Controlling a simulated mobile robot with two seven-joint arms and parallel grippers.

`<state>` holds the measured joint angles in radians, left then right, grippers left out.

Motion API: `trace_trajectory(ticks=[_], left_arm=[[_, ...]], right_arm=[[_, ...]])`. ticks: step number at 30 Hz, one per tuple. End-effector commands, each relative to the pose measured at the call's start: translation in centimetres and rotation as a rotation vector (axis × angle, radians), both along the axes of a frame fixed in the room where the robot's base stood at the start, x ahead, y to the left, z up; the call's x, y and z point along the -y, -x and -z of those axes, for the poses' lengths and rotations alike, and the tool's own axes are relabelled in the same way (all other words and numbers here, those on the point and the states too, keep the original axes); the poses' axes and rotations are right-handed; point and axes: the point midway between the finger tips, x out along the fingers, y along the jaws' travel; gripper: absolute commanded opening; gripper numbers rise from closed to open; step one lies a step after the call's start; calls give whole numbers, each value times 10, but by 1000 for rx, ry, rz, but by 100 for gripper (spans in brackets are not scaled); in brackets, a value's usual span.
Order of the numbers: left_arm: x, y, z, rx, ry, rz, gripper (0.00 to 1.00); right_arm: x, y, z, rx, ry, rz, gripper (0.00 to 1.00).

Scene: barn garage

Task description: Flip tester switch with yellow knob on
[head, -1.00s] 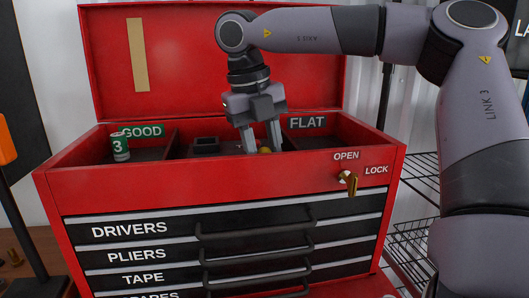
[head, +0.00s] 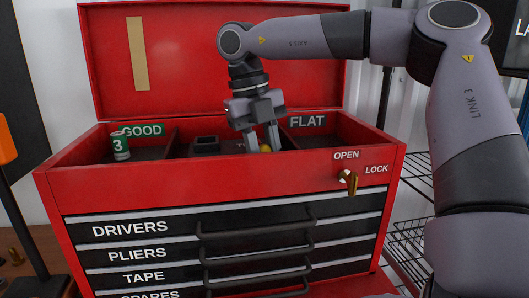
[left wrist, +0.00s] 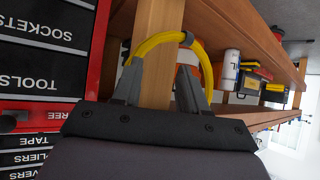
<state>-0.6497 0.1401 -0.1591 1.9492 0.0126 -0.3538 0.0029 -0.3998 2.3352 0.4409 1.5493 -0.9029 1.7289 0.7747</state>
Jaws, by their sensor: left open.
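A dark tester box (head: 206,146) sits in the middle compartment of the red toolbox (head: 200,180). A small yellow knob (head: 266,149) shows right of it, partly hidden by my right gripper (head: 263,147). That gripper comes in from the right and points down into the compartment. Its fingers stand apart, with the knob showing low between or behind the tips. I cannot tell whether they touch it. The switch's lever is hidden. My left gripper (left wrist: 160,88) shows in the left wrist view, open. A yellow looped cable (left wrist: 160,45) shows behind its fingers.
A green battery (head: 121,147) stands in the GOOD compartment at left. A brass key (head: 350,183) sits in the front lock. The raised lid (head: 185,60) stands behind the compartments. A wooden post (left wrist: 158,50) and shelf are close to my left gripper.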

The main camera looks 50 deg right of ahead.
Motion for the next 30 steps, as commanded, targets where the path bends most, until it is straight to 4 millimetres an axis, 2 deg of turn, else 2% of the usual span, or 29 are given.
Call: trace_trajectory(ticks=[15, 29, 30], left_arm=[[0, 0, 0, 0, 0, 0, 43], [0, 0, 0, 0, 0, 0, 43], [0, 0, 0, 0, 0, 0, 43]], right_arm=[[8, -10, -2, -245, -206, 2, 0], [9, -11, -3, -273, -234, -1, 0], [9, -11, -3, -273, -234, -1, 36]])
